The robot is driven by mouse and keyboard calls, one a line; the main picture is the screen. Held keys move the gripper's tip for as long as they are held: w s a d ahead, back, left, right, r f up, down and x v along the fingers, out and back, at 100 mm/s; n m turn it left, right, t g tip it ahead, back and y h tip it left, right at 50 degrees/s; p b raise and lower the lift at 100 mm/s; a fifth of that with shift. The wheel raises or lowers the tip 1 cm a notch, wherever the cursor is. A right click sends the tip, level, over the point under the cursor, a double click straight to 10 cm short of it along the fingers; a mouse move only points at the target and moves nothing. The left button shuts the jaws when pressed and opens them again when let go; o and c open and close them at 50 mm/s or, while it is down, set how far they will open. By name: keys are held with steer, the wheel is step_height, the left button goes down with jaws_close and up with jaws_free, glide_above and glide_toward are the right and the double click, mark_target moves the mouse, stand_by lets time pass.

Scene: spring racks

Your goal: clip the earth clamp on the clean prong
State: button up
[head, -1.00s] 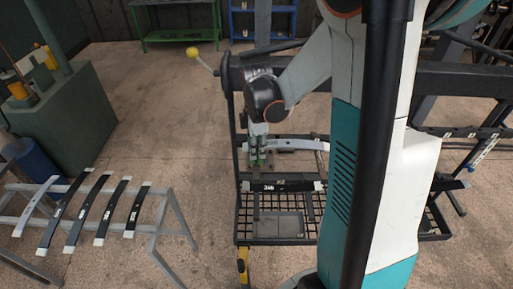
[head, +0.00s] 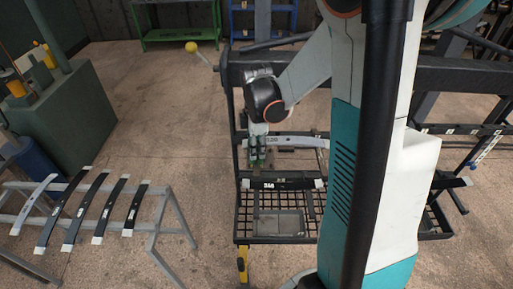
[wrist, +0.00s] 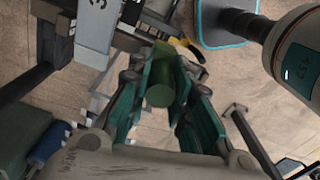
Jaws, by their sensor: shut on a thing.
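My gripper (head: 257,162) hangs over the mesh-floored rack, near the pale grey spring leaf (head: 310,142) and behind the black leaf (head: 295,184). In the wrist view its dark green fingers (wrist: 163,112) are closed around a green piece with a round end (wrist: 160,96). This looks like the earth clamp, but its jaws are hidden. In the head view the held piece is too small to separate from the fingers. I cannot pick out the clean prong; rack bars and leaves crowd the area, and my arm covers the rack's right part.
The rack's mesh floor (head: 247,222) carries a grey plate (head: 278,223). A lever with a yellow knob (head: 191,47) sticks out at the rack's upper left. A grey stand (head: 167,200) with several spring leaves is at left, beside a green cabinet (head: 75,115). Floor between is clear.

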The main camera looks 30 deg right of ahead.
steer(key=o, duration=1)
steer(key=shift+r, duration=0.1)
step_height(320, 180, up, 12)
steer(key=shift+f, duration=0.1)
steer(key=shift+a, duration=0.1)
steer(key=s+a+f+m+t+y+b, duration=0.15)
steer(key=a+f+m+b, duration=0.45)
steer(key=a+b, duration=0.7)
steer(key=shift+s+a+f+m+t+h+b, duration=0.25)
steer(key=shift+s+f+m+t+b, duration=0.85)
steer(key=shift+s+f+b, duration=1.2)
steer(key=shift+s+a+f+m+t+h+b, duration=0.2)
steer(key=shift+s+f+m+t+b, duration=0.95)
steer(key=shift+f, duration=1.8)
steer(key=shift+s+a+f+m+t+h+b, duration=0.1)
steer(key=shift+s+f+m+t+h+b, duration=0.35)
steer(key=shift+s+f+m+b, duration=1.55)
